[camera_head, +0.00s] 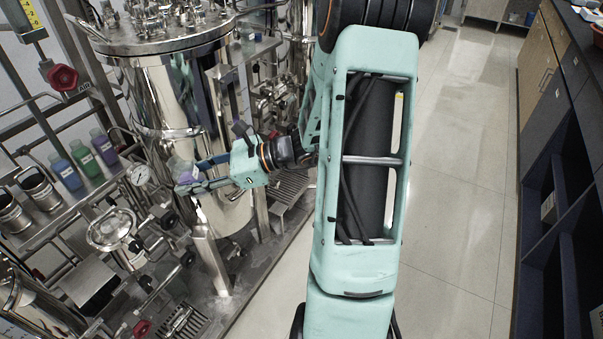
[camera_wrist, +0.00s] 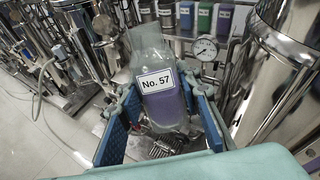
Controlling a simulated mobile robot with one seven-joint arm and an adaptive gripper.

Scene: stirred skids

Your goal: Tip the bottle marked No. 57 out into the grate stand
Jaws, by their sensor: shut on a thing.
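The bottle marked No. 57 (camera_wrist: 163,100) is clear with purple liquid, its white label facing the wrist camera. My gripper (camera_wrist: 160,92) is shut on it, one blue finger on each side. In the head view my gripper (camera_head: 196,178) reaches left, with the bottle (camera_head: 185,177) partly hidden in its fingers, in front of the large steel vessel. A slatted metal grate (camera_head: 184,322) lies low at the bottom left of the head view. Another grate (camera_head: 291,187) is right of the vessel. I cannot tell which is the grate stand.
The large steel vessel (camera_head: 160,90) stands close behind my gripper. Blue, green and purple bottles (camera_head: 84,160) stand on a shelf at left, near steel cups (camera_head: 40,190). A pressure gauge (camera_head: 139,174) and pipes crowd the skid. The floor (camera_head: 460,190) at right is clear.

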